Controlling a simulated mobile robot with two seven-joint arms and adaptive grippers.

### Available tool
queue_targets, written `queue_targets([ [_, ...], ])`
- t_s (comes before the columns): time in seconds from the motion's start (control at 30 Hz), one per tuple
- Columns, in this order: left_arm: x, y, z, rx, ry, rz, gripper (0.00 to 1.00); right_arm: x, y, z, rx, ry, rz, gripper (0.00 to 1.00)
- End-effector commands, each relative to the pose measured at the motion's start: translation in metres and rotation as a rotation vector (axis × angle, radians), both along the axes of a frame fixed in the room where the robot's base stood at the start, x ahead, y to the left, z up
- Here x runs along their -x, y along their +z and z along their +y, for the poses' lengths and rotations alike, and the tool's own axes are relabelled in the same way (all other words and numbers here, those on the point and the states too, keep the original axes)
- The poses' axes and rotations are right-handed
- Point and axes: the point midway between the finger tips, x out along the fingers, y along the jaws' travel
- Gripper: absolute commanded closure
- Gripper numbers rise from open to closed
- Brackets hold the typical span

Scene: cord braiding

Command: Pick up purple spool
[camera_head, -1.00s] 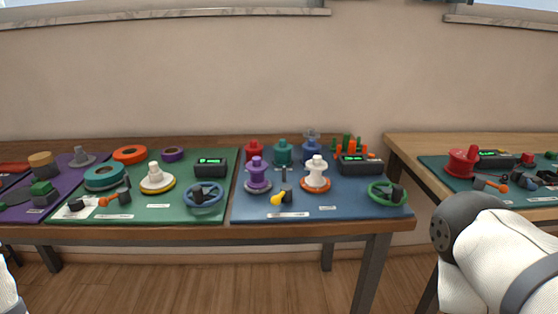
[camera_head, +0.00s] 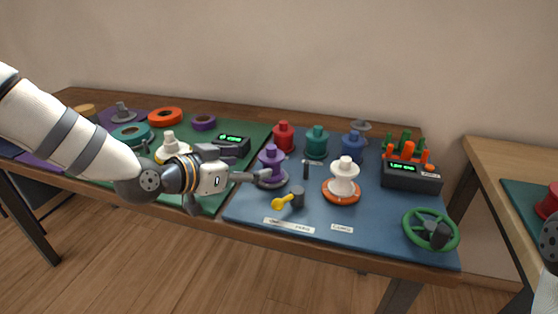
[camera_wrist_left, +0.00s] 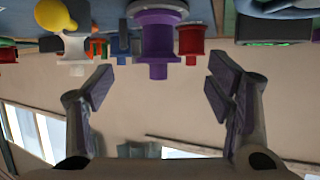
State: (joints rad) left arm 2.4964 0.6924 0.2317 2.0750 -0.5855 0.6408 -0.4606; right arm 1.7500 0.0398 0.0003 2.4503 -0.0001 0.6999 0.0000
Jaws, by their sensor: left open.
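The purple spool (camera_head: 271,165) stands upright on a grey base on the blue mat (camera_head: 310,215) in the head view. My left gripper (camera_head: 246,166) reaches in from the left, just left of the spool, with one finger pointing toward its lower part. In the left wrist view, which looks upside down, the purple spool (camera_wrist_left: 157,35) lies ahead, between the lines of the two spread fingers (camera_wrist_left: 158,85). The fingers are open and empty, and a gap to the spool seems to remain.
A white spool (camera_head: 344,182) stands right of the purple one, with red (camera_head: 284,136), teal (camera_head: 317,142) and blue (camera_head: 353,146) spools behind. A yellow-knobbed crank (camera_head: 288,199) sits in front. A black display box (camera_head: 232,145) is behind my gripper.

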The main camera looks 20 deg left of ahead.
Motion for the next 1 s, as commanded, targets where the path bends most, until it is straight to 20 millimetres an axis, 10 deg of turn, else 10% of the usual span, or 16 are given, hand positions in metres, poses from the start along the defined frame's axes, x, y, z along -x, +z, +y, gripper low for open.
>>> queue_targets([
  [0.7, -0.068, -0.035, -0.033, 0.002, 0.001, 0.006, 0.26, 0.024, -0.023, 0.000, 0.001, 0.001, 0.083, 0.60],
  [1.0, -0.068, -0.035, -0.034, 0.002, 0.000, 0.007, 0.84, 0.023, -0.023, 0.000, 0.001, 0.001, 0.083, 0.60],
])
